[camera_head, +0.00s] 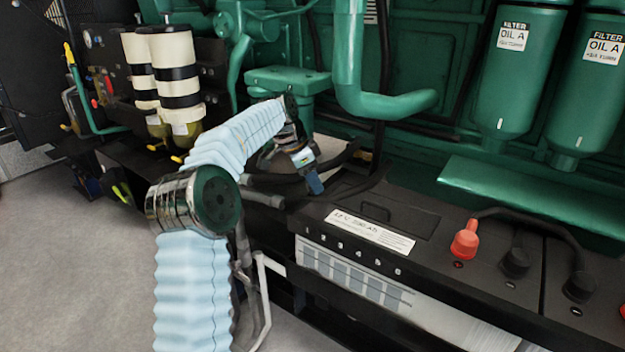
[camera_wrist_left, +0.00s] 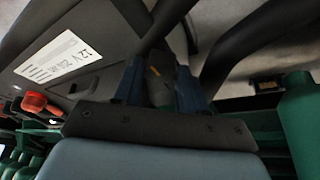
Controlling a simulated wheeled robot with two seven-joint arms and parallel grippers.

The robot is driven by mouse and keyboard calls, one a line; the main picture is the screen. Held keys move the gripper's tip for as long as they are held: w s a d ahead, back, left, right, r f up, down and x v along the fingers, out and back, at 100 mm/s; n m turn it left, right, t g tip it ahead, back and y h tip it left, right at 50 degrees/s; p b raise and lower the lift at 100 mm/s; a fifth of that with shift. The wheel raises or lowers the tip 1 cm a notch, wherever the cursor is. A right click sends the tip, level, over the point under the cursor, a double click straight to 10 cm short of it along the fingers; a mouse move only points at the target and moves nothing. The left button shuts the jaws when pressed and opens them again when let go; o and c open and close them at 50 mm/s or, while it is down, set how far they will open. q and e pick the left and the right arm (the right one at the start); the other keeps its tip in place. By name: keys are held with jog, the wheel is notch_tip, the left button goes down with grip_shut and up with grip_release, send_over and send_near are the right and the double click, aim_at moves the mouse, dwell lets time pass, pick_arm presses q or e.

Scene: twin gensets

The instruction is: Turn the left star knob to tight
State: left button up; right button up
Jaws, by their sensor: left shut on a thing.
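My left gripper (camera_head: 314,184) is low between the green engine and the black battery box, by black hoses. In the left wrist view its two blue fingers (camera_wrist_left: 160,88) are closed on the sides of a dark part (camera_wrist_left: 160,72) with a small orange mark. That part sits where the star knob might be, but its outline is mostly hidden by the fingers, so I cannot make out a star shape or how tight it is. In the head view the held part is hidden behind the gripper. My right gripper is not in view.
The black battery box (camera_head: 450,262) stands close right of the gripper, with a red terminal cap (camera_head: 466,240). Black hoses (camera_wrist_left: 232,52) run close to the fingers. Green oil filters (camera_head: 515,75) hang at upper right. Open floor (camera_head: 70,270) lies at left.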

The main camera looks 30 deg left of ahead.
pick_arm(q)
jog(key=o, duration=1.1)
jog(key=shift+c, duration=0.2)
jog(key=v, duration=1.3)
jog(key=shift+r, duration=0.3)
jog(key=shift+s+a, duration=0.1)
